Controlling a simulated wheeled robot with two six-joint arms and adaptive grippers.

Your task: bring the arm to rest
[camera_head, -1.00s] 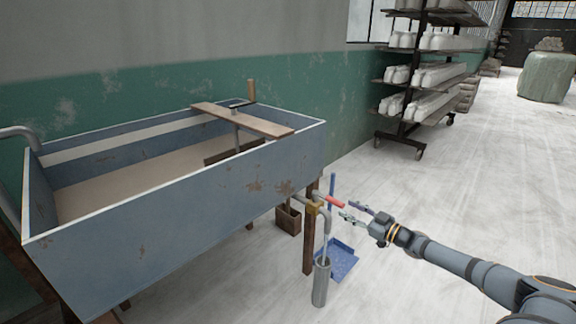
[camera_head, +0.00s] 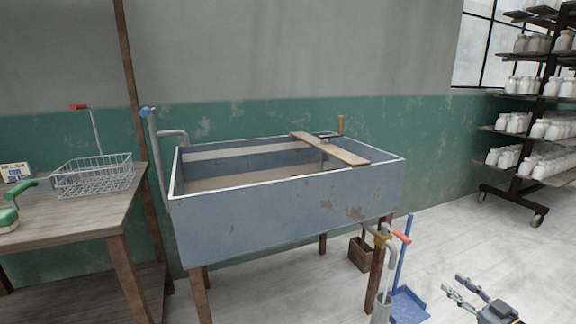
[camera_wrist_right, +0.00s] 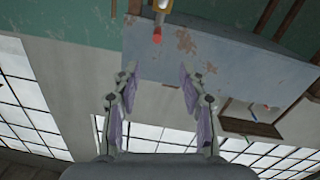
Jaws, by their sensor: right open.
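My right gripper (camera_head: 464,289) is at the lower right of the head view, low and to the right of the blue-grey trough. Its fingers are apart with nothing between them. In the right wrist view the two fingers (camera_wrist_right: 158,95) stand spread on either side of an empty gap. The red-handled brass tap (camera_wrist_right: 159,22) lies beyond the fingertips there, apart from them. In the head view the tap (camera_head: 384,237) is under the trough's right end. My left gripper does not show in either view.
The trough (camera_head: 290,215) stands against the wall with a plank (camera_head: 330,149) across it. A blue dustpan (camera_head: 408,304) and metal cylinder (camera_head: 381,309) are on the floor near my gripper. A wooden table (camera_head: 70,225) with a wire basket (camera_head: 95,177) is left. A shelf rack (camera_head: 540,110) stands right; floor between is clear.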

